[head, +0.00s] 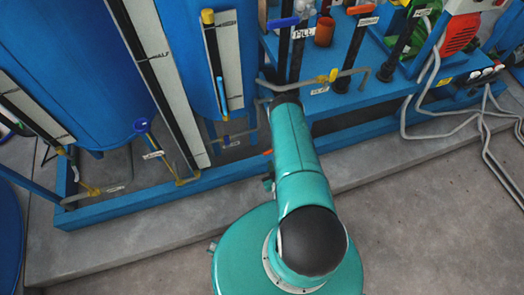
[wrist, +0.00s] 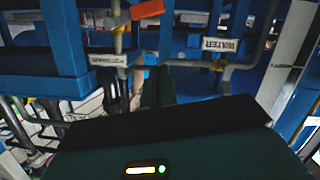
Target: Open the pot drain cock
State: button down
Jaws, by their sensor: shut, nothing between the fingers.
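In the wrist view a small white label (wrist: 108,60), which appears to read "POT DRAIN", sits on a grey pipe. An orange handle (wrist: 147,9) shows above it at the top edge, with a yellow fitting (wrist: 118,30) on the upright pipe beside it. I cannot be sure which of these parts belong to the drain cock, or how its lever is turned. My gripper (wrist: 158,73) points forward just right of the label, its dark fingers together and empty. In the head view my teal arm hides the gripper; a small orange piece (head: 268,152) shows left of the arm.
A "WATER" label (wrist: 219,44) and its pipe are to the right in the wrist view. Blue frame bars (wrist: 68,38) crowd the left. In the head view blue tanks (head: 80,60) stand left, and hoses (head: 440,125) lie right. The concrete floor (head: 430,220) is clear.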

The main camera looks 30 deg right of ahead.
send_over(267, 153)
jog(key=s+a, duration=0.2)
notch_tip(267, 153, down, 2)
jog(key=shift+w+d+f, duration=0.1)
jog(key=shift+d+f, duration=0.2)
jog(key=shift+f, duration=0.35)
jog(key=shift+w+d+f, duration=0.1)
jog(key=shift+d+f, duration=0.15)
jog(key=shift+f, duration=0.35)
jog(key=shift+d+f, duration=0.2)
jog(key=shift+f, duration=0.5)
